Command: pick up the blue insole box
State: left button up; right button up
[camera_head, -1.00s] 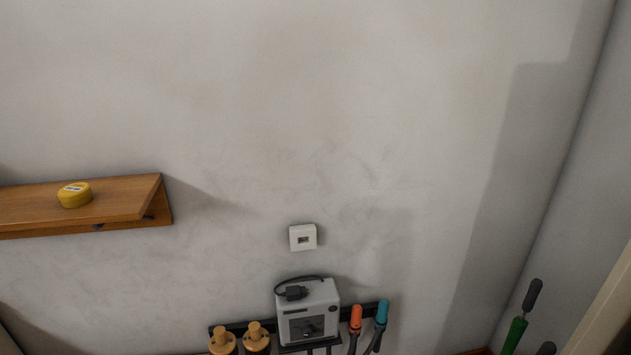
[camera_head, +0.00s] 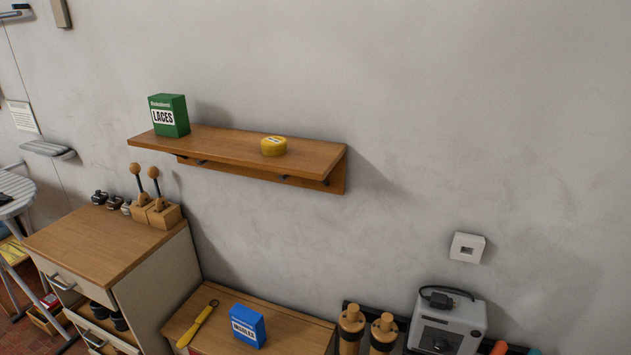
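The blue insole box (camera_head: 248,326) stands upright on a low wooden cabinet top (camera_head: 291,327) at the lower middle of the head view. Its white label faces forward. A yellow-handled tool (camera_head: 198,325) lies just left of it, apart from the box. Neither of my grippers shows in the head view.
A wall shelf (camera_head: 225,146) above holds a green laces box (camera_head: 169,115) and a yellow tin (camera_head: 273,146). A taller drawer cabinet (camera_head: 90,248) stands to the left. Wooden-handled tools (camera_head: 351,322) and a grey device (camera_head: 447,322) are on the right.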

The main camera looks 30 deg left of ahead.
aim_at(247, 325)
jog(key=u, duration=1.55)
jog(key=l+z, duration=0.3)
jog(key=i+l, duration=0.05)
